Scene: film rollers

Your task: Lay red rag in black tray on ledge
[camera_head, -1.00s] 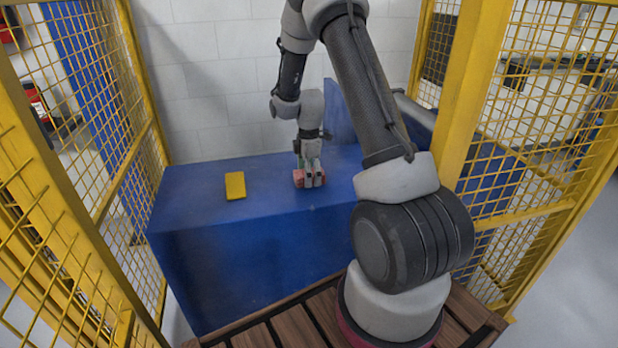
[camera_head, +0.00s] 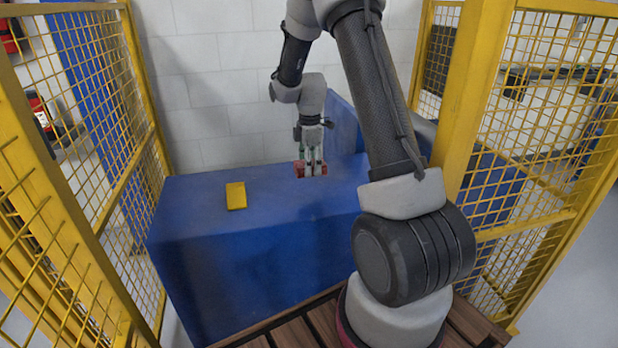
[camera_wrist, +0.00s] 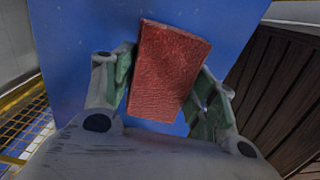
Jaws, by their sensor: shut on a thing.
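The red rag (camera_head: 300,171) is a folded block held between the fingers of my gripper (camera_head: 312,170), above the blue ledge. In the wrist view the rag (camera_wrist: 168,70) sits tilted between the green-padded fingers of my gripper (camera_wrist: 160,95), with blue surface behind it. My gripper is shut on the rag. I see no black tray in either view.
A yellow block-like cloth (camera_head: 236,195) lies on the blue ledge (camera_head: 270,205), left of my gripper. Yellow mesh fencing (camera_head: 85,170) stands at left and right, and a white block wall (camera_head: 220,80) is behind. The ledge between the yellow cloth and my gripper is clear.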

